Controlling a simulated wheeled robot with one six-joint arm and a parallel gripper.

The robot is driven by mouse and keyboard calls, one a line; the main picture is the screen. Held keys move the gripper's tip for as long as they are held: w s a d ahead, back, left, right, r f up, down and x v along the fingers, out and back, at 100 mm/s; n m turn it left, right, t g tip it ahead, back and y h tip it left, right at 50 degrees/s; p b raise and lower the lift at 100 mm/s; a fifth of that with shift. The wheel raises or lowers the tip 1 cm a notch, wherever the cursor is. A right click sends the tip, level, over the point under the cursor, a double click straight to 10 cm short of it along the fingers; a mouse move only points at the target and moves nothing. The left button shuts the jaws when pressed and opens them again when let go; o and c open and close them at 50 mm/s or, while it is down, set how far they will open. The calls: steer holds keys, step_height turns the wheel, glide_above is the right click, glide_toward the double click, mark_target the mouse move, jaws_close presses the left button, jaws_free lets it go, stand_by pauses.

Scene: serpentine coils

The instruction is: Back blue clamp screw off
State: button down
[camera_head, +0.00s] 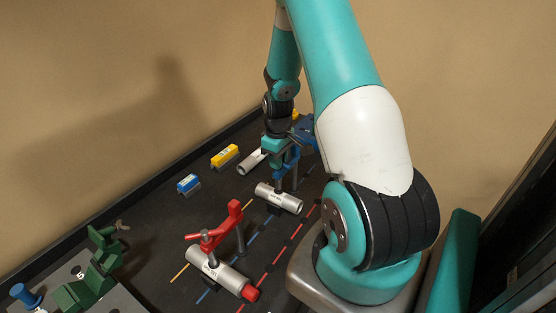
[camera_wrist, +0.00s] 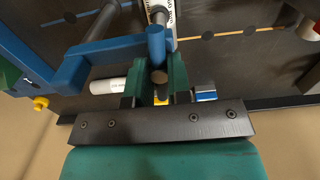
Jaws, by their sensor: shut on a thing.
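The blue clamp (camera_head: 290,160) stands over a silver cylinder (camera_head: 279,198), partly hidden behind my gripper in the head view. In the wrist view its blue frame (camera_wrist: 90,62) crosses the upper left, and its blue screw part (camera_wrist: 156,45) points down toward my fingers. My gripper (camera_head: 283,150) is at the top of the clamp. In the wrist view the green fingers of my gripper (camera_wrist: 156,84) are shut on the blue clamp screw. The screw's thread is hidden, so I cannot tell how far it is turned.
A red clamp (camera_head: 234,215) stands at another silver cylinder (camera_head: 217,272) nearer the front. A yellow block (camera_head: 225,156) and a blue block (camera_head: 188,184) lie behind, on the dark table (camera_head: 150,232). A green fixture (camera_head: 95,275) is at left.

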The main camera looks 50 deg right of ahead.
steer(key=shift+d+r, duration=0.1)
stand_by(0.5)
steer(key=c, duration=1)
jaws_free()
steer(key=shift+o, duration=0.2)
step_height(320, 180, up, 17)
steer(key=b, duration=0.4)
steer(key=shift+r, duration=0.2)
